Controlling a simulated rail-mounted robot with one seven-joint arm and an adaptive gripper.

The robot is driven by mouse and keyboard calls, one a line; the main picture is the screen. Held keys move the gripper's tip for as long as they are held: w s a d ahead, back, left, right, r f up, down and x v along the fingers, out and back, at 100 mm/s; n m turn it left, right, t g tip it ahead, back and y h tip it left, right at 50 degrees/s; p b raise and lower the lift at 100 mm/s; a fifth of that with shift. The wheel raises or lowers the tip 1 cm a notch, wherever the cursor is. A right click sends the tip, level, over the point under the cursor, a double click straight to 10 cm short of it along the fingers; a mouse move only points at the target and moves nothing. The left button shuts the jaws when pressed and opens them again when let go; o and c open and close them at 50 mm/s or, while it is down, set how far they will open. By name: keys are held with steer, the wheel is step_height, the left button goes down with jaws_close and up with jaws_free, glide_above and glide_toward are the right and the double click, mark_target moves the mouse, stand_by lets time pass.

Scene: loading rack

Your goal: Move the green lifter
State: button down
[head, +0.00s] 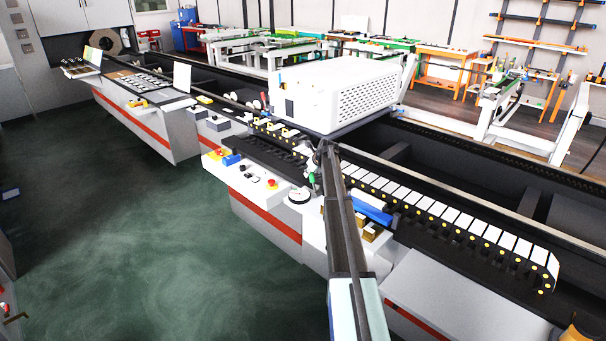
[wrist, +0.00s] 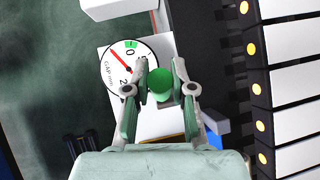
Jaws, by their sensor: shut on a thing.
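The green lifter (wrist: 161,86) shows in the wrist view as a small green cylinder with a round top. My gripper (wrist: 160,70) is shut on it, with one finger on each side. The lifter's lower part is hard to make out, and I cannot tell whether it touches the surface below. In the head view my gripper (head: 317,178) is small, at the far end of my arm, above the machine's front ledge and just right of the round gauge; the lifter cannot be made out clearly there.
A round white gauge (wrist: 131,66) with a red needle lies beside the gripper; it also shows in the head view (head: 299,196). A blue cylinder (head: 371,208) lies to the right. A black chain with white plates (head: 450,215) runs behind. A large white housing (head: 335,92) stands beyond.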

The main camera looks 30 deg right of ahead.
steer(key=c, duration=1)
jaws_free()
steer(key=shift+w, duration=0.1)
steer(key=shift+o, duration=0.2)
steer(key=shift+r, duration=0.1)
steer(key=v, duration=1.2)
